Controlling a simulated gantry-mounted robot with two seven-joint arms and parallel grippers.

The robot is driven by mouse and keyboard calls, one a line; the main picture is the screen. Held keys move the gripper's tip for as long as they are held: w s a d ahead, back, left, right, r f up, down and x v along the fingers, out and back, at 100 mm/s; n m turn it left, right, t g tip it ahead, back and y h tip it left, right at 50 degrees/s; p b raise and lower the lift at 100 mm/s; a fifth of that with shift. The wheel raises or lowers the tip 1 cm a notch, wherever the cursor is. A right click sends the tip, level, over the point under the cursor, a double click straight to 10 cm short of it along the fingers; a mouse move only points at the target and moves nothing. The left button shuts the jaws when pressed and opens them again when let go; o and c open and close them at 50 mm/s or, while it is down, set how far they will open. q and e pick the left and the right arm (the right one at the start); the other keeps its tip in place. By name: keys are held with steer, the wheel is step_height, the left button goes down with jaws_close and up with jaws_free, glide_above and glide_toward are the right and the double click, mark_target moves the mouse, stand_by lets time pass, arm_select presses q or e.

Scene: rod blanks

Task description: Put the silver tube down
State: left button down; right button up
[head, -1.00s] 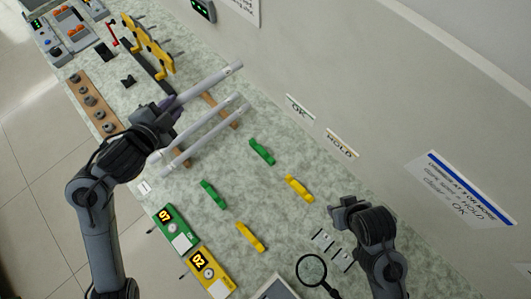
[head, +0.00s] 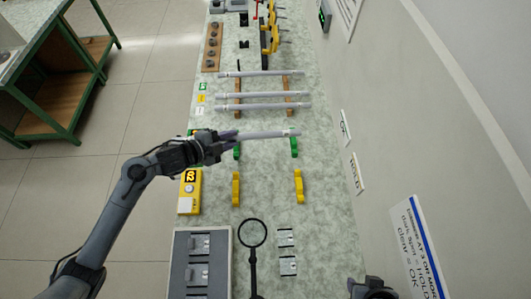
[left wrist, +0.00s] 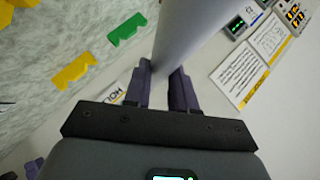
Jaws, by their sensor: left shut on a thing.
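My left gripper (head: 217,147) is shut on a silver tube (head: 265,134) near its left end. The tube lies roughly level across the picture, over the far edge of the two green cradles, the left one (head: 237,152) and the right one (head: 294,149). In the left wrist view the tube (left wrist: 190,35) runs away between the two fingers (left wrist: 166,88), and a green cradle (left wrist: 128,30) shows apart from it, lower down. I cannot tell the exact height. My right gripper (head: 372,289) is only partly in view at the bottom edge; its jaws are unclear.
Several similar tubes, one of them the far tube (head: 258,73), lie on a wooden rack (head: 288,84) behind. Two yellow cradles, left (head: 236,188) and right (head: 299,186), stand nearer. A magnifier (head: 252,234) and grey tray (head: 176,265) lie in front. A wall borders the right.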

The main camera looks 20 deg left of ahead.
arm_select(q)
steer(key=shift+m+h, duration=0.3)
steer(key=w+d+f, duration=0.2)
steer(key=f, duration=0.1)
steer(key=w+d+f+b, duration=0.1)
steer(key=w+d+f, duration=0.1)
steer(key=f, duration=0.1)
steer(key=w+d+f, duration=0.3)
steer(key=shift+f+b, duration=0.75)
steer(key=shift+f, duration=1.7)
arm_select(e)
steer(key=shift+f, duration=1.25)
steer(key=shift+w, duration=0.1)
arm_select(q)
steer(key=shift+f, duration=0.1)
arm_select(e)
steer(key=shift+f, duration=0.1)
arm_select(q)
steer(key=c, duration=0.9)
jaws_free()
